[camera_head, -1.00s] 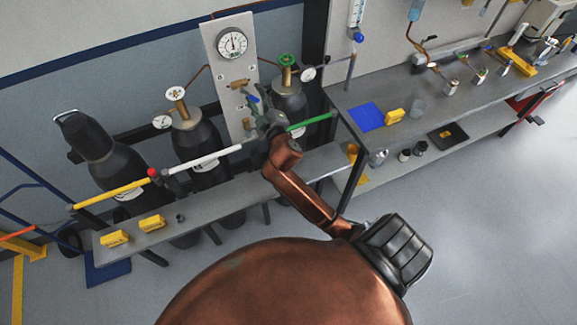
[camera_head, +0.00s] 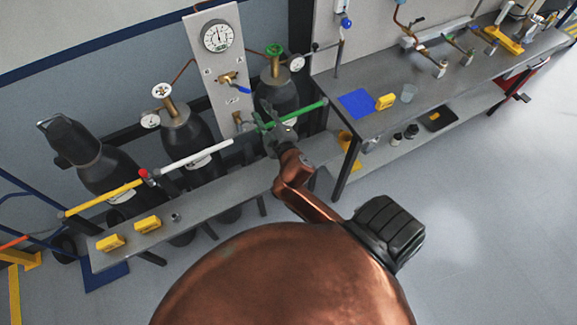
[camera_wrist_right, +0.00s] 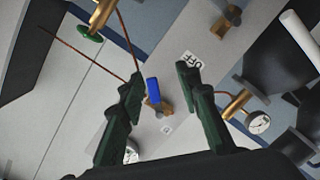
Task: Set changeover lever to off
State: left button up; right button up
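The changeover lever has a blue handle (camera_head: 242,89) on a brass valve (camera_head: 229,78). It sits on a pale upright panel (camera_head: 208,62) below a round gauge. In the head view the handle points right and slightly down. My right gripper (camera_head: 264,114) is below and right of it, clear of the handle in that view. In the right wrist view the open fingers (camera_wrist_right: 160,80) stand either side of the blue handle (camera_wrist_right: 153,90) in the picture, with no clear contact. An OFF label (camera_wrist_right: 192,61) shows close to one finger. My left gripper is not in view.
A yellow, white and green rail (camera_head: 195,160) runs in front of the gas cylinders (camera_head: 188,137), passing by my right gripper. A low grey bench (camera_head: 210,187) lies in front. A workbench (camera_head: 415,95) with several fittings stands right. The floor at right is clear.

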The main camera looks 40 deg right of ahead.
jog(key=s+f+m+g, duration=0.1)
jog(key=s+f+g, duration=0.1)
jog(key=f, duration=0.6)
jog(key=s+d+f+m+g, duration=0.1)
jog(key=s+f+m+g, duration=0.1)
jog(key=s+f, duration=0.3)
jog(key=s+d+f+m+g+y, duration=0.1)
jog(key=s+f+g, duration=0.2)
jog(key=f, duration=0.8)
jog(key=shift+s+d+f+g, duration=0.1)
jog(key=shift+s+f+g, duration=0.2)
jog(key=shift+s, duration=0.1)
jog(key=shift+c, duration=0.3)
